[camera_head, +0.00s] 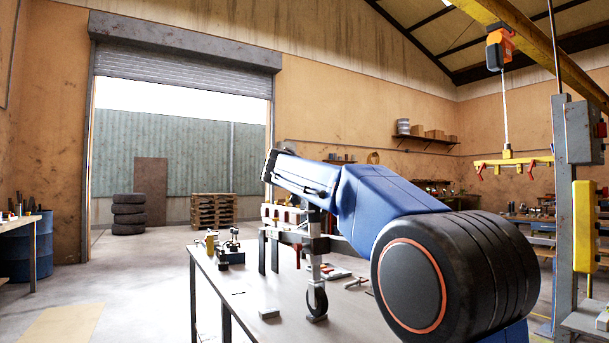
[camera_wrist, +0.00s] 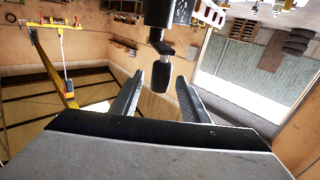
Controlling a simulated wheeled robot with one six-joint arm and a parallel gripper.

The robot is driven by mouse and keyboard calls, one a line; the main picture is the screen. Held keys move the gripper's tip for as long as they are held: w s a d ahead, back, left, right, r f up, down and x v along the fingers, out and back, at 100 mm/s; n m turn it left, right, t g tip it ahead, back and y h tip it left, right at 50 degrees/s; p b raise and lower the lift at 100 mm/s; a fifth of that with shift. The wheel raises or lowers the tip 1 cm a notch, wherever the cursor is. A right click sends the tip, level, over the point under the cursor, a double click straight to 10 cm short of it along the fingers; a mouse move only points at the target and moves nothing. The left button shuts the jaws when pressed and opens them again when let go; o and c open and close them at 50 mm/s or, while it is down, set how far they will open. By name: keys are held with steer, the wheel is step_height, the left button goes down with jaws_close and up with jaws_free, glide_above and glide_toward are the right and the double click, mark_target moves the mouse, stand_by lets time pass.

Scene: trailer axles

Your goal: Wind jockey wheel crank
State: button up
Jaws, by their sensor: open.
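The jockey wheel's black tyre (camera_head: 317,301) stands at the table, below a grey upright post (camera_head: 314,262). In the wrist view, which is upside down, a dark crank handle (camera_wrist: 161,82) hangs from a short crank arm (camera_wrist: 160,44) on a dark cylinder (camera_wrist: 167,12). My gripper (camera_wrist: 160,92) is open, with one finger on each side of the handle in the picture. Gaps show between the handle and both fingers. I cannot tell how deep the handle sits between them. In the head view my blue arm hides the crank, and the fingers cannot be made out.
The workbench (camera_head: 275,291) carries a small fixture (camera_head: 231,252) at left and loose tools near the wheel. A yellow hoist beam (camera_head: 513,161) hangs at right. Stacked tyres (camera_head: 129,214) and pallets (camera_head: 213,211) stand by the open shutter door. The floor left of the bench is clear.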

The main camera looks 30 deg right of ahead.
steer(key=shift+x, duration=1.05)
jaws_close()
steer(key=shift+s+d+n+t+y, duration=0.15)
steer(key=shift+n+t+y, duration=0.2)
steer(key=shift+y, duration=0.1)
steer(key=shift+s+d+n+t+y, duration=0.15)
steer(key=shift+n+t+y, duration=0.1)
steer(key=shift+t+y, duration=0.15)
jaws_free()
steer(key=shift+a, duration=0.1)
